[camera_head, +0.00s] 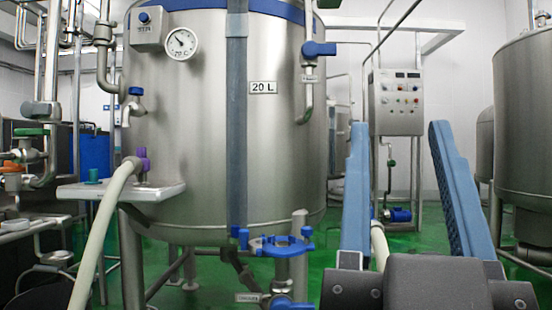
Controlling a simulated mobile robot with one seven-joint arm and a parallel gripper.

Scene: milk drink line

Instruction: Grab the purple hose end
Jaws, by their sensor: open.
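A cream hose (100,228) rises from the lower left. Its upper end meets a purple fitting (142,158) just above a small metal shelf (120,190) on the left side of the large steel tank. I cannot tell whether the purple part is joined to the tank or only stands in front of it. My gripper (398,126) is at the right, with its two long blue fingers spread wide and pointing up in the picture. It is open and empty, and far to the right of the purple fitting.
The large steel tank (200,120) marked 20 L fills the middle, with blue-handled valves (285,246) low at its front. A control box (396,100) stands behind my fingers. Another tank (525,110) is at the right. Pipes crowd the left; green floor shows below.

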